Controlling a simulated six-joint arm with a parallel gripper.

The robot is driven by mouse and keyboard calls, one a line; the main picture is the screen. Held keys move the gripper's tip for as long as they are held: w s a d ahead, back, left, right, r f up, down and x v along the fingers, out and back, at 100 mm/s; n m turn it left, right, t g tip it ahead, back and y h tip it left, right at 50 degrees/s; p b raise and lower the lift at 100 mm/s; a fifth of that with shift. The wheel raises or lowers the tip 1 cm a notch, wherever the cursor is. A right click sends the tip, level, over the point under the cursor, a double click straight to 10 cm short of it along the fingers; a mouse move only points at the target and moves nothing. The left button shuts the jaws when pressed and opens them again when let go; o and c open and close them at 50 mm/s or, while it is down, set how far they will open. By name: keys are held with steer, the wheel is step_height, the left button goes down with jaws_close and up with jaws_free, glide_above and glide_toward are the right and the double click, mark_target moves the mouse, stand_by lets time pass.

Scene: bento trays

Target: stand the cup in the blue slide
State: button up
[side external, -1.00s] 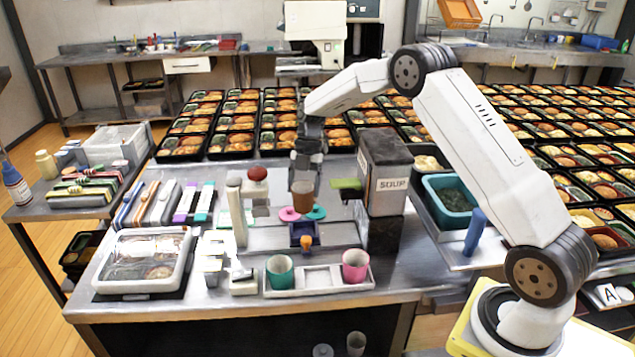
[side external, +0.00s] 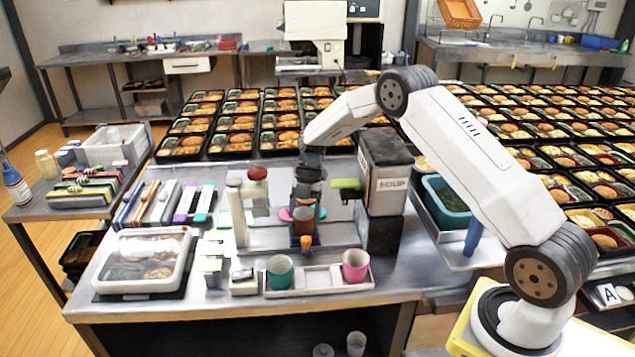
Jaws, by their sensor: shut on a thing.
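My gripper (side external: 306,205) points down over the middle of the steel table, shut on a brown cup (side external: 304,226). The cup is upright. It is at the blue slide (side external: 294,240), a small dark blue holder with an orange knob (side external: 306,242) at its front. The cup and my gripper hide most of the slide. I cannot tell whether the cup's base rests in it or is just above it.
The soup machine (side external: 388,185) stands close to the right, with a green tab toward my gripper. A teal cup (side external: 280,272) and a pink cup (side external: 355,266) stand in a pale tray in front. A post with a red knob (side external: 257,174) stands to the left.

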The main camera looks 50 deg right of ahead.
steer(key=shift+f, duration=0.2)
steer(key=o, duration=1.1)
steer(key=shift+r, duration=0.1)
steer(key=v, duration=1.2)
steer(key=shift+r, duration=0.1)
